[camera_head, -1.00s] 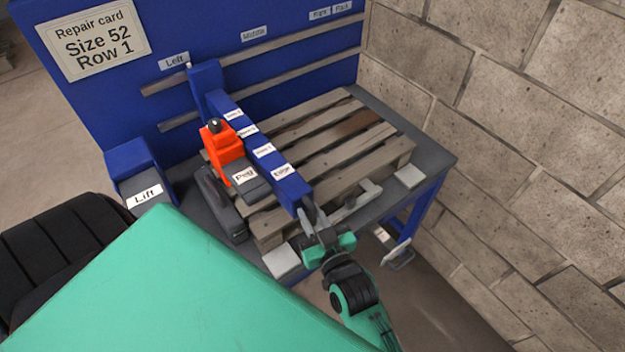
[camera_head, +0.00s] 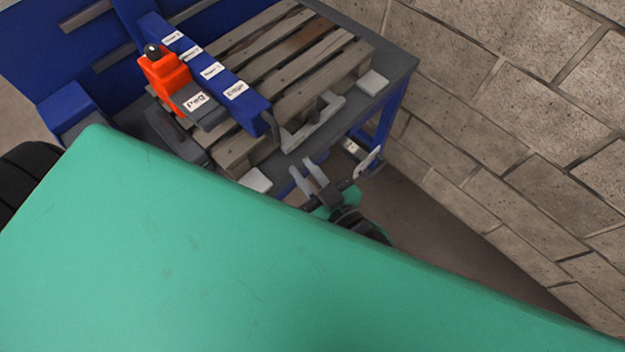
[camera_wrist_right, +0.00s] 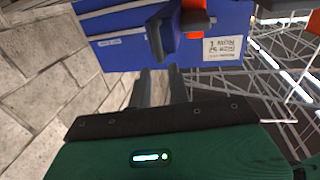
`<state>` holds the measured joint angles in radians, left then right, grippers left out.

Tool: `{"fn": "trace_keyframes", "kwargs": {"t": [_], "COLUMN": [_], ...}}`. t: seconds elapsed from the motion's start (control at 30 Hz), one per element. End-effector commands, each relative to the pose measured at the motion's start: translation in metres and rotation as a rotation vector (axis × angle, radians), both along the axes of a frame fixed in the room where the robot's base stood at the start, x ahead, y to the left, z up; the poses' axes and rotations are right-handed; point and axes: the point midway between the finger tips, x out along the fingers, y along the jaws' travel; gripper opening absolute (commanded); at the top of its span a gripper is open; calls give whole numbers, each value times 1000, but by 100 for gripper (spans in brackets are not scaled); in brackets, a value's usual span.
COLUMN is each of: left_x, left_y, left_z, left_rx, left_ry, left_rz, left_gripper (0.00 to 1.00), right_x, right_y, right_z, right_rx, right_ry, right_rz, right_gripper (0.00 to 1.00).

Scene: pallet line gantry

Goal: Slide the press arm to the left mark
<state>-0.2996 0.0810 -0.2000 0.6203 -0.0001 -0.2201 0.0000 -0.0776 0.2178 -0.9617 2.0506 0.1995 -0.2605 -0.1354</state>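The press arm (camera_head: 205,70) is a blue beam with several white labels, reaching over the left side of the wooden pallet. An orange head (camera_head: 165,75) with a dark block labelled "Peg" is on its left side. My right gripper (camera_head: 302,170) is open and empty, just off the near end of the beam, not touching it. In the right wrist view the two fingers (camera_wrist_right: 160,88) are apart, with the beam (camera_wrist_right: 160,30) beyond them. The left mark is outside the head view now. My left gripper is not in view.
The wooden pallet (camera_head: 270,65) lies on a grey-topped table with blue legs (camera_head: 393,105). Grey rails (camera_head: 88,14) run along the blue back panel. A block wall (camera_head: 510,110) stands close on the right. A large green part of mine covers the foreground.

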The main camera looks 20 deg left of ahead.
Motion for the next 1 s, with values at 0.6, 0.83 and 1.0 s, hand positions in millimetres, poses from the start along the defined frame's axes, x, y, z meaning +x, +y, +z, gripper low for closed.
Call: {"fn": "trace_keyframes", "kwargs": {"t": [0.6, 0.83, 1.0], "left_x": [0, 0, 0], "left_y": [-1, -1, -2], "left_z": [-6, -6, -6], "left_rx": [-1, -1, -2], "left_ry": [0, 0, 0], "left_rz": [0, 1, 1], "left_gripper": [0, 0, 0], "right_x": [-10, -10, 9], "right_y": [-18, -19, -26], "right_z": [0, -1, -42], "right_rx": [0, -2, -60], "right_ry": [0, 1, 42], "right_rz": [-1, -2, -47], "right_gripper": [19, 19, 19]}}
